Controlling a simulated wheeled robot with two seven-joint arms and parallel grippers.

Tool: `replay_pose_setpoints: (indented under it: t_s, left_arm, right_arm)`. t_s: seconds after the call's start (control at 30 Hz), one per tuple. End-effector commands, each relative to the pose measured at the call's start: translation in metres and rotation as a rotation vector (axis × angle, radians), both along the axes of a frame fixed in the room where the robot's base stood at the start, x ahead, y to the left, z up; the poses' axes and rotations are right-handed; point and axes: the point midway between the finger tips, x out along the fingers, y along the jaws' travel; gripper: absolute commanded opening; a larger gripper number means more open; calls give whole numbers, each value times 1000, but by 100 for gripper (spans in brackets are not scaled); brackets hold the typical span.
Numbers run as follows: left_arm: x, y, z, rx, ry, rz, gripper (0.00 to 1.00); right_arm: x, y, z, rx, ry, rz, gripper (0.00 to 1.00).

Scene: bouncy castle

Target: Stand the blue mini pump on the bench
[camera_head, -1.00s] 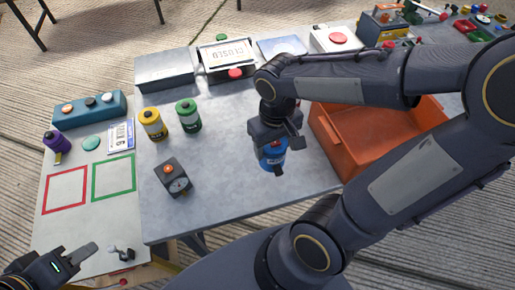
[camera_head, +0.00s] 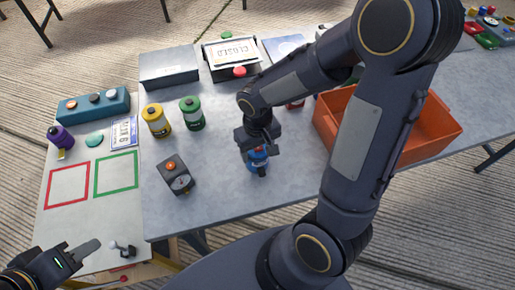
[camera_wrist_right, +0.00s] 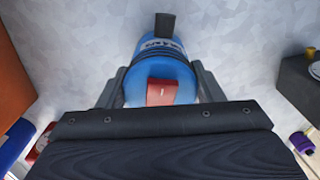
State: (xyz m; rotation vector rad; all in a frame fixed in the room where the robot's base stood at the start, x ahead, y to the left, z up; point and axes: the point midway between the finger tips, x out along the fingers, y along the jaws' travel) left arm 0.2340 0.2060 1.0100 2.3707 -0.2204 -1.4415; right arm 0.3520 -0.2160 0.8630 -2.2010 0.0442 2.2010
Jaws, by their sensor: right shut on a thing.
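The blue mini pump (camera_head: 258,160) is in my right gripper (camera_head: 258,147), over the grey bench (camera_head: 225,190) near its front edge. In the right wrist view the pump (camera_wrist_right: 165,62) sits between the two fingers of the right gripper (camera_wrist_right: 162,85), with a red part and a dark tab showing. The head view shows the pump roughly upright; I cannot tell whether its base touches the bench. My left gripper (camera_head: 75,257) is at the lower left, apart from the pump, its fingers too unclear to judge.
A black gauge box (camera_head: 175,174) stands left of the pump. Yellow (camera_head: 156,121) and green (camera_head: 191,114) canisters stand behind it. An orange crate (camera_head: 440,135) is to the right. The bench between the gauge box and pump is clear.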

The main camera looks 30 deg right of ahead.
Motion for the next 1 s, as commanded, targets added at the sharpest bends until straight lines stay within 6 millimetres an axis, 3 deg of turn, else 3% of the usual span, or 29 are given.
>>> replay_pose_setpoints:
  t_s: [0.17,0.2,0.37,0.77,1.0]
  left_arm:
    - [0,0,-5,0,0,0,36]
    - [0,0,-4,0,0,0,36]
    - [0,0,-3,0,0,0,36]
    - [0,0,2,0,0,0,36]
    - [0,0,8,0,0,0,36]
  right_arm:
    - [0,0,-4,0,-1,1,24]
    - [0,0,-4,0,0,1,63]
    - [0,0,-3,0,0,1,82]
    - [1,0,8,0,-4,1,82]
    - [2,0,57,1,-8,0,82]
